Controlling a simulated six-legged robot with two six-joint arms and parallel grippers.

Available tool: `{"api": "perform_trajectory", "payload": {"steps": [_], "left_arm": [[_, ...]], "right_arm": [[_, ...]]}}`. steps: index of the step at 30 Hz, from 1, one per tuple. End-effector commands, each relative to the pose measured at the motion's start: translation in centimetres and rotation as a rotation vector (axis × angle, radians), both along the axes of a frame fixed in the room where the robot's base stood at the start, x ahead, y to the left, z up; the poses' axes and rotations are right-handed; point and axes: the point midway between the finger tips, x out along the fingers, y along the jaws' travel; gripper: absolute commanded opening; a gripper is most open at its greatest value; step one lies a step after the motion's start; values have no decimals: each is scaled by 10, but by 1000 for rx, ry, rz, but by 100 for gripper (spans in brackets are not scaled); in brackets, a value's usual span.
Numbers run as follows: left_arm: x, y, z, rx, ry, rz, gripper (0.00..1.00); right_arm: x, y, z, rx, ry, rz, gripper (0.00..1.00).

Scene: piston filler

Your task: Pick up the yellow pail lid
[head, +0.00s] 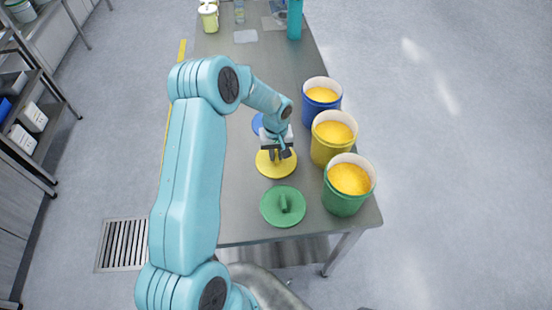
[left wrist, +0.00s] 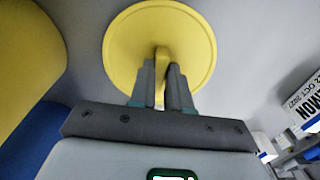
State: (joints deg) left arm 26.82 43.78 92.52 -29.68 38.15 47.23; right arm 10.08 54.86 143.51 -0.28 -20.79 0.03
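The yellow pail lid (head: 276,169) lies flat on the steel table, between the green lid and the blue lid. My left gripper (head: 279,155) is over it, pointing down. In the left wrist view the round yellow lid (left wrist: 128,42) has an upright handle (left wrist: 161,60). The two fingers (left wrist: 161,78) of my left gripper stand on either side of this handle, with no clear gap showing. They appear shut on it. The lid shows no clear lift off the table. My right gripper is not in view.
A green lid (head: 270,209) lies nearer and a partly hidden blue lid (head: 257,122) farther. Along the right edge stand blue (head: 321,103), yellow (head: 328,149) and green (head: 343,196) filled pails. A teal bottle (head: 295,20) stands far back. The table's middle behind is clear.

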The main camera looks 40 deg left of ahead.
Motion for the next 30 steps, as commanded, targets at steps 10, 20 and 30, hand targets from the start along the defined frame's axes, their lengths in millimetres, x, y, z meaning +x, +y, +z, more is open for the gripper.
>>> {"api": "perform_trajectory", "payload": {"steps": [10, 20, 30], "left_arm": [[0, 0, 0, 0, 0, -1, 0], [1, 1, 36, 3, -6, 0, 0], [1, 0, 143, 2, -8, 0, 0]], "right_arm": [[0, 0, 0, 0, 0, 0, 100], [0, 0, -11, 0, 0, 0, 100], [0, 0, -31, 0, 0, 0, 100]]}}
